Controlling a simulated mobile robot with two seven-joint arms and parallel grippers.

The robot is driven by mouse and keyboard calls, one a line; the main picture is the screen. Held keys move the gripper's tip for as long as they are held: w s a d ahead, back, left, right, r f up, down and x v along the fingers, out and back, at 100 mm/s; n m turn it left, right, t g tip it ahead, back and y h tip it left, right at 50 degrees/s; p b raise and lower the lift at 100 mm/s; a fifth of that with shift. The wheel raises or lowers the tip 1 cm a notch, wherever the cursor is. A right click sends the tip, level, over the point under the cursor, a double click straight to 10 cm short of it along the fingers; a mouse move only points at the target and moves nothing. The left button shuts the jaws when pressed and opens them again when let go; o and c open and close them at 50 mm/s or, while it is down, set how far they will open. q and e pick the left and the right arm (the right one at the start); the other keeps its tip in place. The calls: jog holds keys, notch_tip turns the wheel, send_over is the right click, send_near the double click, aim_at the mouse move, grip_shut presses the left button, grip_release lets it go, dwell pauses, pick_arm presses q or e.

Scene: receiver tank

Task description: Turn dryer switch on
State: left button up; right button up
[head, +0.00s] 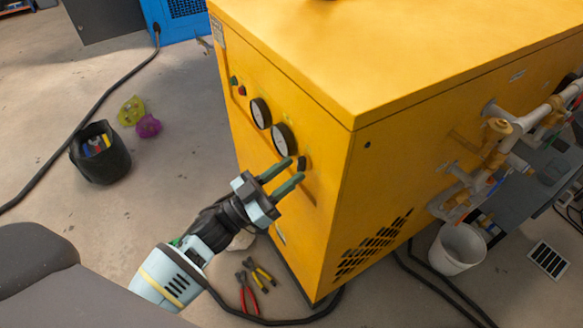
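The dryer is a large yellow box (300,60) in the middle of the head view. Its narrow left face carries two round gauges (272,126), and a green and a red button (237,86) near the far end. A small black switch (302,163) sits on this face at the near side of the gauges. My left gripper (296,171) is open and empty, with its two dark green fingers pointing at the face close to the switch. I cannot tell whether a fingertip touches it. My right gripper is not in view.
Pipes with valves (500,135) stick out of the dryer's right face, above a white bucket (459,248). Red pliers (246,291) and yellow pliers (261,275) lie on the floor below my arm. A black bucket (102,160) stands at left. A black cable crosses the floor.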

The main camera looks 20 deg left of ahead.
pick_arm(q)
jog(key=shift+w+d+r, duration=0.3)
jog(key=shift+w+d, duration=0.1)
jog(key=shift+w, duration=0.15)
grip_shut()
